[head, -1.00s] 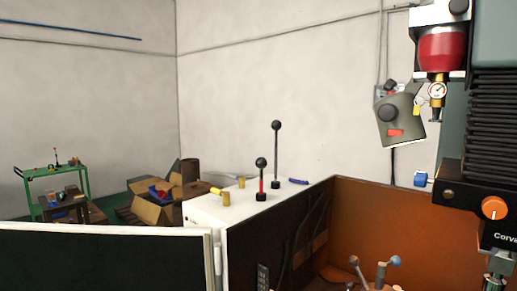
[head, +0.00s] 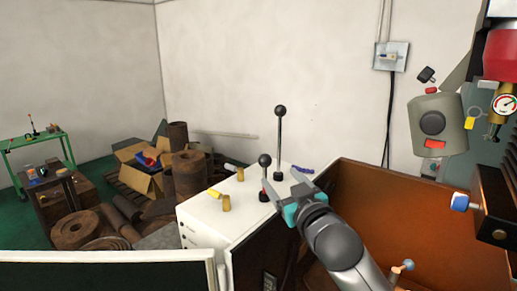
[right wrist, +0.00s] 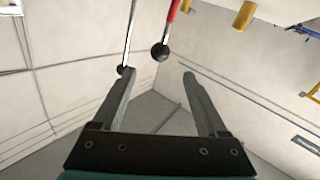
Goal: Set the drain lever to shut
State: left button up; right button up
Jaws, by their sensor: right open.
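Two ball-topped levers stand on the white cabinet (head: 205,220): a shorter one with a red shaft and black knob (head: 265,160), and a taller steel one with a black knob (head: 280,110). I cannot tell which one is the drain lever. My right gripper (head: 282,178) is open just beside the levers. In the right wrist view, the red lever's knob (right wrist: 160,52) shows between the open fingers; the steel lever's knob (right wrist: 122,69) appears at one fingertip. Contact is unclear.
An orange-brown enclosure (head: 370,195) lies right of the cabinet, with machine parts and a gauge (head: 504,104) at far right. Boxes and pipes lie behind left, by a green cart (head: 40,140).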

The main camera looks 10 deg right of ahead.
aim_at(267, 163)
jog(key=w, duration=0.3)
jog(key=w+p, duration=0.1)
jog(key=w, duration=0.3)
jog(key=w+a, duration=0.1)
jog(key=w, duration=0.3)
jog(key=shift+w+p, duration=0.25)
jog(key=shift+p, duration=0.05)
pick_arm(q)
jog(key=shift+s+a+r, duration=0.1)
jog(key=shift+s+r, duration=0.45)
jog(key=shift+r, duration=0.35)
pick_arm(e)
jog(key=shift+w+f, duration=0.1)
jog(key=shift+w, duration=1.5)
jog(key=shift+c, duration=0.2)
pick_arm(q)
jog(key=shift+s, duration=0.1)
pick_arm(e)
grip_shut()
jog(key=shift+f, duration=0.1)
